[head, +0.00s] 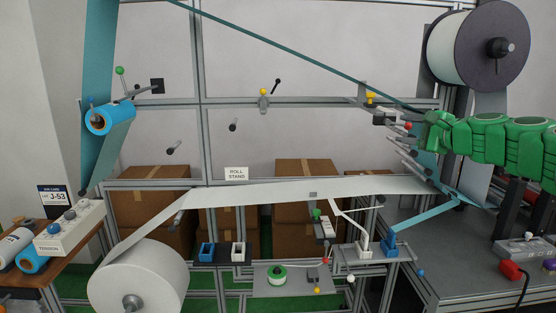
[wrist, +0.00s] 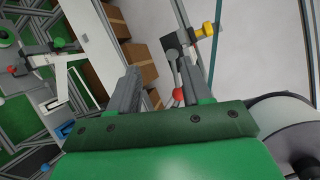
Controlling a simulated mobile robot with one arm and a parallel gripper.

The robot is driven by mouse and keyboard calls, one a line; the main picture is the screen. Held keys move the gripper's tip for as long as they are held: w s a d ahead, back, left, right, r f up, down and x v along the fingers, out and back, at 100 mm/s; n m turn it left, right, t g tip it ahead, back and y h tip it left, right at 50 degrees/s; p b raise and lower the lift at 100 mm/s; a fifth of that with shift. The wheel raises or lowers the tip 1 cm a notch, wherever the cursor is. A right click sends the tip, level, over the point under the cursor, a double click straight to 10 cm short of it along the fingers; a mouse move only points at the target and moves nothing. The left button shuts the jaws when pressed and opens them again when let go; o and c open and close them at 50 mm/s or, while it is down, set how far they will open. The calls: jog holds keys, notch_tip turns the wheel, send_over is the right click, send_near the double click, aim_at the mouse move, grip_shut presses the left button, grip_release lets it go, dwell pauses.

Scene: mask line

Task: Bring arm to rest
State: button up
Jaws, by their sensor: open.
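My green arm (head: 490,137) reaches in from the right edge of the head view, roughly level, in front of the machine below the large dark-flanged roll. In the wrist view my gripper (wrist: 160,85) is open, its two grey fingers apart. A red ball knob (wrist: 178,93) on a lever shows between the fingers, nearer the right one; I cannot tell how far beyond them it is. A red knob (head: 408,125) also shows by the arm's end in the head view. Nothing is held. The fingertips are hard to make out in the head view.
The large dark-flanged roll (head: 483,47) is just above my arm. A teal web (head: 290,50) slopes down toward the arm's end. A white web (head: 290,190) spans the frame from the white roll (head: 138,280). A grey bench (head: 450,255) lies below the arm.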

jog(key=s+a+f+n+g+y, duration=0.1)
jog(key=s+a+f+n+g, duration=0.2)
jog(key=a, duration=0.6)
jog(key=s+a+n+g+y, duration=0.15)
jog(key=s+a+n, duration=0.25)
jog(key=a, duration=0.6)
jog(key=s+a+f+n+g+h, duration=0.1)
jog(key=s+a+f+n+g, duration=0.3)
jog(key=s+a+f, duration=0.4)
jog(key=s+d+f+n+g+h, duration=0.1)
jog(key=s+f+n+g+h, duration=0.1)
jog(key=s+f, duration=0.4)
jog(key=s+d+f+n+g+h, duration=0.1)
jog(key=s+f, duration=0.5)
jog(key=s, duration=0.9)
jog(key=s+d+f+n+g+h, duration=0.2)
jog(key=s+f+g+h, duration=0.3)
jog(key=s, duration=0.6)
jog(key=shift+s+d+f+n, duration=0.15)
jog(key=shift+d+f+n, duration=0.25)
jog(key=shift+f, duration=0.5)
